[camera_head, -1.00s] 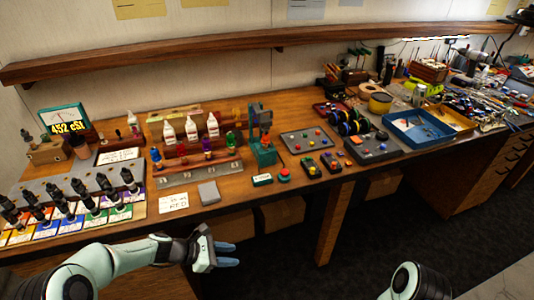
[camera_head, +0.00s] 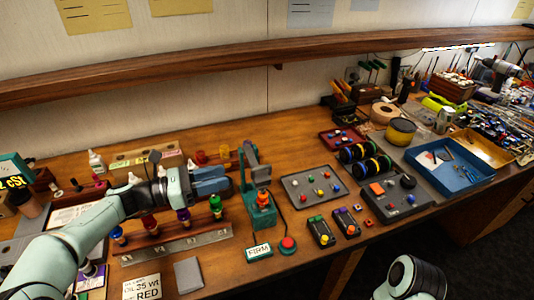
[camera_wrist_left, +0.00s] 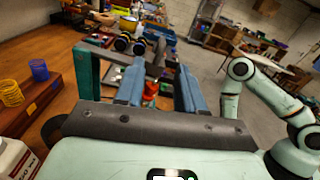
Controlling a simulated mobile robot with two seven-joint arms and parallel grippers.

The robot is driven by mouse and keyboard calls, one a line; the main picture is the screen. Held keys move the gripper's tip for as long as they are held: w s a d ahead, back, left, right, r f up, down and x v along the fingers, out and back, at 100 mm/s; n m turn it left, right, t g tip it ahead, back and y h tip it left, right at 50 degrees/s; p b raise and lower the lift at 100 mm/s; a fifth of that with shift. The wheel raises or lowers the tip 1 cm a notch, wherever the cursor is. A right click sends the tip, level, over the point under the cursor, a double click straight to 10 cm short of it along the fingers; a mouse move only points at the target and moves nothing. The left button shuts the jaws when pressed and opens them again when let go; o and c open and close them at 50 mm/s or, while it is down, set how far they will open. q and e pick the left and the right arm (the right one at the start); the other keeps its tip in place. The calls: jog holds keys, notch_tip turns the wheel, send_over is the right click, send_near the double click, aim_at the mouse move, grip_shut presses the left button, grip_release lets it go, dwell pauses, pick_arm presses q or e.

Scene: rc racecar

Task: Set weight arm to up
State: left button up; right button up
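The teal stand (camera_head: 247,188) is upright near the front of the bench, with a grey arm (camera_head: 251,156) at its top and an orange-red part (camera_head: 263,198) below. I take this grey arm to be the weight arm; its exact tilt is hard to tell. My left gripper (camera_head: 224,181) is just left of the stand, pointing right toward it, apparently apart from the arm. In the left wrist view the gripper (camera_wrist_left: 160,70) has two blue fingers spread apart, with the teal post (camera_wrist_left: 88,72) left of them and the orange-red part (camera_wrist_left: 151,88) seen between them. My right gripper is outside both views.
A "FIRM" label box (camera_head: 258,250) and a red button (camera_head: 288,244) lie in front of the stand. Coloured-cap bottles (camera_head: 184,216) stand under my left arm. A long shelf (camera_head: 290,66) runs above the bench.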

aim_at(258, 169)
pick_arm(q)
jog(key=p+x, duration=0.1)
jog(key=x, duration=1.2)
jog(key=shift+s+d, duration=0.1)
jog(key=shift+c, duration=0.3)
